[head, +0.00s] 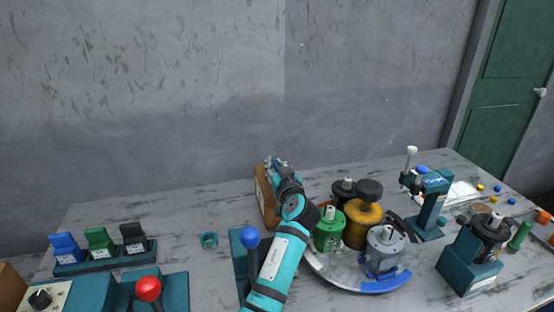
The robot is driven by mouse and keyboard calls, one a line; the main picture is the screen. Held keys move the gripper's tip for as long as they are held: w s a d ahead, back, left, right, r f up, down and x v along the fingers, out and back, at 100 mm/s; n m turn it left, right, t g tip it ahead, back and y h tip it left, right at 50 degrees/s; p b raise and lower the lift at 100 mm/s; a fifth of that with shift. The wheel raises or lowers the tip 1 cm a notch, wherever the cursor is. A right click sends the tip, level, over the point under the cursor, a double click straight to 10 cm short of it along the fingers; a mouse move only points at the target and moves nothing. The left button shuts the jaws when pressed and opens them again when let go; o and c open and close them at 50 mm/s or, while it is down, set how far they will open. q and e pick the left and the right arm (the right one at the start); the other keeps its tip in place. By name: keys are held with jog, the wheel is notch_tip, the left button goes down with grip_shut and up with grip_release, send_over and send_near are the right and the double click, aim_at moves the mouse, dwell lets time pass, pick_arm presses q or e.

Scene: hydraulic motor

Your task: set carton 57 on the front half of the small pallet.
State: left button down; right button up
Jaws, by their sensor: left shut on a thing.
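A brown carton (264,203) stands near the back of the grey table, just left of the round plate with motors. No number can be read on it from here. My left gripper (274,164) is at the top of this carton and is shut on it. My arm and wrist hide the carton's right part, and I cannot tell whether it touches the table. I cannot make out a small pallet in this view. My right gripper is not in view.
A round plate (345,272) carries several motors right of my arm. A teal press (433,203) and a teal stand (470,265) are further right. Switches on a base (105,262), a red-knobbed lever (149,289) and another brown box (10,288) are left. The back-left table is clear.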

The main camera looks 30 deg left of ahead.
pick_arm(q)
jog(key=shift+f, duration=1.55)
jog(key=c, duration=1.7)
grip_release()
jog(key=shift+s+d+f, duration=0.1)
jog(key=shift+f, duration=0.2)
jog(key=o, duration=0.3)
jog(key=shift+r, duration=0.1)
